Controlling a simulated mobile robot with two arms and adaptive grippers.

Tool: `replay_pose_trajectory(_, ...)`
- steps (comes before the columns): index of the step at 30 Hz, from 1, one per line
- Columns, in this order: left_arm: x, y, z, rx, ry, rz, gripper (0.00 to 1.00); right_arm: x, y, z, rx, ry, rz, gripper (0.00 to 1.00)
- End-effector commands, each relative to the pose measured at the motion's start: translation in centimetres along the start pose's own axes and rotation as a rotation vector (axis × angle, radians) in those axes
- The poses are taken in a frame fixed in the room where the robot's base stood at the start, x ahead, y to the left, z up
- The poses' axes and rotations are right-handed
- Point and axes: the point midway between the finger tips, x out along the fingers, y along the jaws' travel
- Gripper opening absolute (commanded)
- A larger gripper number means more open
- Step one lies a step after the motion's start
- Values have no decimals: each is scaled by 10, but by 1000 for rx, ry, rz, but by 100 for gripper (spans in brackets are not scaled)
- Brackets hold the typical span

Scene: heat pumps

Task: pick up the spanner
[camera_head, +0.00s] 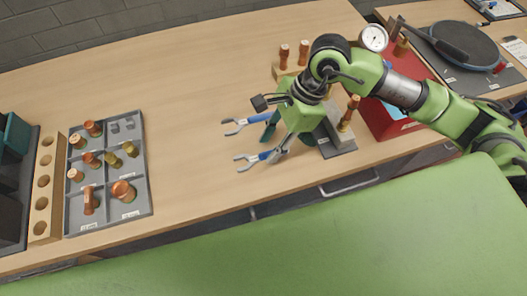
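Two blue-handled tools with open grey jaws pointing left lie on the wooden bench: an upper one (236,125) and a lower one (250,160). Either may be the spanner; I cannot tell which at this size. My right gripper (275,141) reaches down from the right over their handle ends. Its two fingers look spread apart, one near each tool. The gripper hides the right ends of both tools, and I cannot tell whether a finger touches either. My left gripper is not in view.
A grey compartment tray (147,190) with copper and brass fittings sits at left, beside a wooden block with holes (42,187). A red case (385,122), a gauge (373,38) and copper pieces (303,52) crowd the right. The bench between tray and tools is clear.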

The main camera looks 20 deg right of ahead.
Motion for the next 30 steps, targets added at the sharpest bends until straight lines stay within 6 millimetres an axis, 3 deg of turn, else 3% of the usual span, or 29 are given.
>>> replay_pose_trajectory(1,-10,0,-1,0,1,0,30,4,2,1,3,-1,5,33)
replay_pose_trajectory(6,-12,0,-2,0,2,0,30,25,1,0,0,-1,1,33)
replay_pose_trajectory(14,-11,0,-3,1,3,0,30,28,0,0,0,0,-1,33)
replay_pose_trajectory(18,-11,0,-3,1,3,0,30,28,0,0,0,0,-1,0)
replay_pose_trajectory(30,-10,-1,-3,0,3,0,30,26,0,1,-1,-2,-2,0)
